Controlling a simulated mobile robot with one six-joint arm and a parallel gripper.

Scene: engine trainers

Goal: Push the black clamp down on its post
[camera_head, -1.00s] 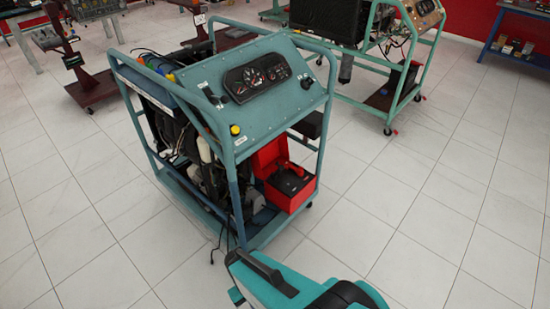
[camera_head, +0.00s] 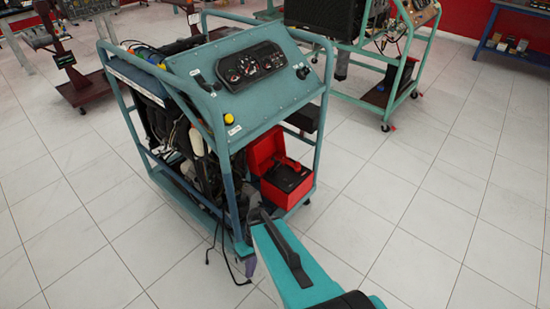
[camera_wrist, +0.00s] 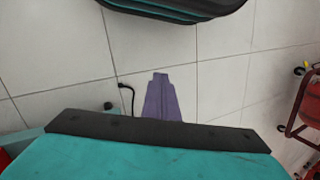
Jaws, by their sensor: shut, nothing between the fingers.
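The black clamp and its post cannot be made out. In the head view an open red box (camera_head: 283,203) sits low in the near right side of the teal engine trainer (camera_head: 240,105). A dark block, perhaps a battery (camera_head: 290,178), is inside it, with a small red part on top. My gripper (camera_head: 250,272), purple, hangs below the end of my teal arm, left of and below the red box and apart from it. In the wrist view my gripper (camera_wrist: 160,74) is shut and empty, over pale floor. No clamp shows there.
The trainer's tubular frame and lower rail stand close to my arm's end. A black cable (camera_head: 214,245) trails on the floor at the trainer's near corner. Another trainer (camera_head: 390,75) stands behind at right. Tiled floor at right is clear.

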